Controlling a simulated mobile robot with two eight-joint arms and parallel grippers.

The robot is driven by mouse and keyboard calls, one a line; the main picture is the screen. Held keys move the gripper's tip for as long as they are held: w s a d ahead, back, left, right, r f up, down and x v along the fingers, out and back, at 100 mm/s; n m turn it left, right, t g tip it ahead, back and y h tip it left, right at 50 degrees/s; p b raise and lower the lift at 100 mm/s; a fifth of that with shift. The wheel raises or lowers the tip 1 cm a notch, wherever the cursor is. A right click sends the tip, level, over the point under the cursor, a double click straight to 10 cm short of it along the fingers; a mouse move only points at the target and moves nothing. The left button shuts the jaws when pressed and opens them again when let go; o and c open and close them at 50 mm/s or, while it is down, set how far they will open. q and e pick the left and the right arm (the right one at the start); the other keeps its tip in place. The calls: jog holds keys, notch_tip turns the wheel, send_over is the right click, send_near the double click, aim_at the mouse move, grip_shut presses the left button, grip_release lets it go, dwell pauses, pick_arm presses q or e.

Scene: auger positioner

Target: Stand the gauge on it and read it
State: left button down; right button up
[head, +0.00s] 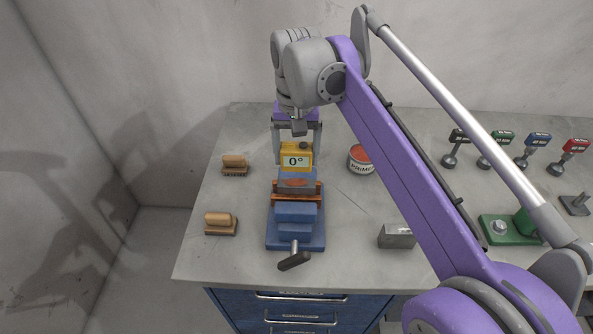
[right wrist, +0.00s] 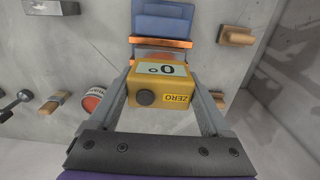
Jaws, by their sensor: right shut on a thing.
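In the right wrist view the gauge (right wrist: 160,86) sits between the two fingers, with a ZERO label beside the knob. My right gripper (head: 297,150) is shut on it. The gauge is at the far end of the blue vise (head: 294,228), which has copper-coloured jaws (head: 297,195) and a dark handle toward the front. A reddish patch shows between the jaws. I cannot tell whether the gauge touches anything below. My left gripper is not in view.
Two wooden brushes (head: 235,163) (head: 221,222) lie left of the vise. A tin (head: 361,159) stands to its right, and a grey metal block (head: 397,236) lies nearer the front. Several colour-topped tools (head: 502,142) and a green device (head: 511,229) are at the right. My purple arm crosses above the bench.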

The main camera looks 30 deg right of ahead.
aim_at(297, 146)
jog(key=shift+f, duration=2.6)
jog(key=shift+w, duration=0.1)
jog(key=shift+f, duration=0.2)
jog(key=o, duration=1.4)
jog(key=shift+r, duration=0.1)
jog(key=shift+r, duration=0.2)
notch_tip(297, 146, up, 12)
jog(key=shift+f+p, duration=0.1)
jog(key=shift+p, duration=0.45)
